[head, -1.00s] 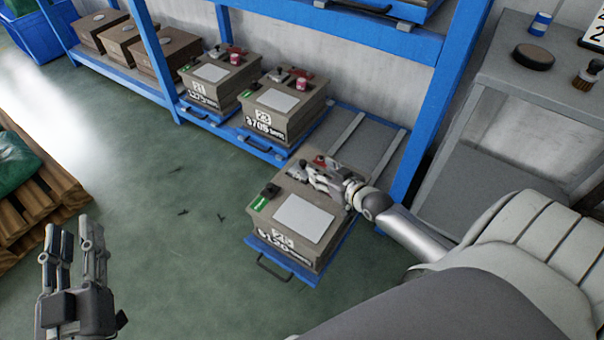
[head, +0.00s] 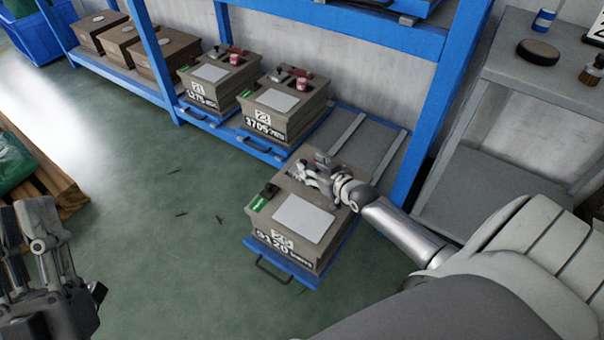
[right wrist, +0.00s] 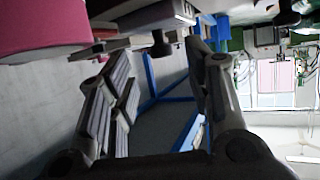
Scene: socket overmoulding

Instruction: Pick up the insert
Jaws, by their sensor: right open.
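A grey-brown mould box (head: 330,240) numbered 3120 stands on a pulled-out blue tray. My right gripper (head: 308,174) is open, low over the back of the box top, among small parts there. Which small part is the insert I cannot tell; the hand hides some of them. In the right wrist view, the spread fingers (right wrist: 165,100) have nothing clearly between them. A dark knobbed part (right wrist: 160,42) and a pink-red cylinder (right wrist: 40,28) show above them in that picture. My left gripper (head: 28,235) is at the lower left, partly cut off, away from the box.
A black part with a green label (head: 262,198) and a pale plate (head: 303,219) lie on the box top. Two similar boxes (head: 285,118) (head: 222,85) stand behind on the blue rack.

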